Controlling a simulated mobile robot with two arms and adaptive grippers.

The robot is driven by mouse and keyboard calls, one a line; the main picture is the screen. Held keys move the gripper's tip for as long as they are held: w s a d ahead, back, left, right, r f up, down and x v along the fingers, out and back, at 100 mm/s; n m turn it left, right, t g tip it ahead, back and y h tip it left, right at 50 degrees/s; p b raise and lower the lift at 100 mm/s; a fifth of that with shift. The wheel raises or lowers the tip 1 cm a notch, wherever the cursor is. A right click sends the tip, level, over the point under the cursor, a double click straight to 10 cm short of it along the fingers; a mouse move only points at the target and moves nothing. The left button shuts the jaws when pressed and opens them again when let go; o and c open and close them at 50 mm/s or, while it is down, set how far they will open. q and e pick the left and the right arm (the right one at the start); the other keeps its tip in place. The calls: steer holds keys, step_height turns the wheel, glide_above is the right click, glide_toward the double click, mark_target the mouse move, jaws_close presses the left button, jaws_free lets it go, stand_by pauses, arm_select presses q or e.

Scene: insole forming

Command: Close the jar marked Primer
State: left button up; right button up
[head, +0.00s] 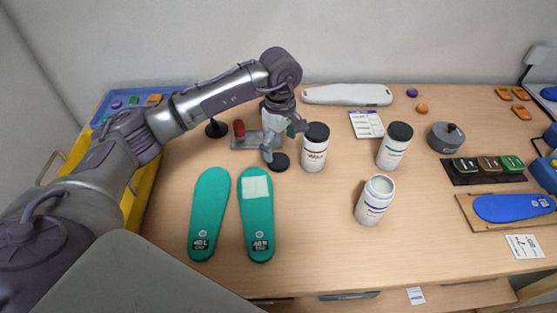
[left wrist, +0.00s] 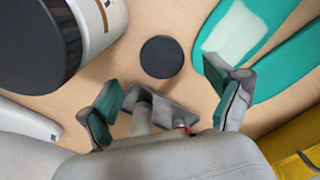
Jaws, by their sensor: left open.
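An open white jar (head: 370,208) with a blue-striped label stands right of centre, its pale contents showing; its label is too small to read. A loose round black lid (head: 279,162) lies flat on the table and also shows in the left wrist view (left wrist: 161,57). My left gripper (head: 284,142) is open and empty, just above and behind the lid; its spread fingers (left wrist: 172,95) show in the left wrist view with the lid beyond them. My right gripper is in neither view.
A black-capped white jar (head: 314,155) stands close right of my gripper; another (head: 394,150) stands farther right. Teal insoles (head: 208,215) lie in front. A grey fixture with a red part (head: 240,130) is just left. Table front centre is clear.

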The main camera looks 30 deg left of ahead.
mark_target(278, 160)
arm_select(q)
steer(key=shift+a+f+p, duration=0.15)
steer(key=shift+f+p, duration=0.5)
steer(key=shift+f, duration=1.7)
steer(key=c, duration=0.8)
